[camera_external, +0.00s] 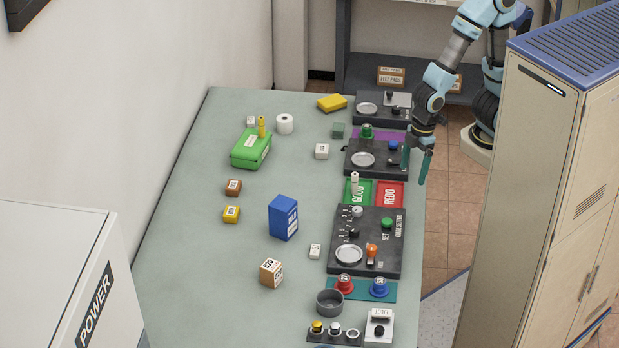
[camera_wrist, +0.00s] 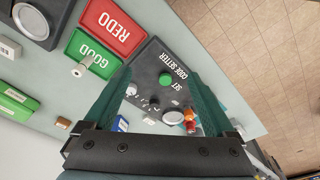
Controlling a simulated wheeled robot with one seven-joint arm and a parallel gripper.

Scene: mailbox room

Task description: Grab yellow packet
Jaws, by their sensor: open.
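The yellow packet (camera_external: 331,103) lies flat near the far end of the table, left of the farthest black panel. I do not make it out in the wrist view. A small yellow block (camera_external: 231,214) with a white label sits apart on the table's left side. My gripper (camera_external: 415,166) is open and empty. It hangs at the right edge of the table, near the second black panel, well to the right of the packet. In the wrist view its teal fingers (camera_wrist: 162,88) are spread, with the code setter panel (camera_wrist: 166,72) beyond them.
Black panels (camera_external: 378,158) line the table's right side, with green GOOD and red REDO trays (camera_external: 391,194). A white roll (camera_external: 284,124) and a green box (camera_external: 251,148) stand left of the packet. A tall cabinet (camera_external: 528,150) is at right.

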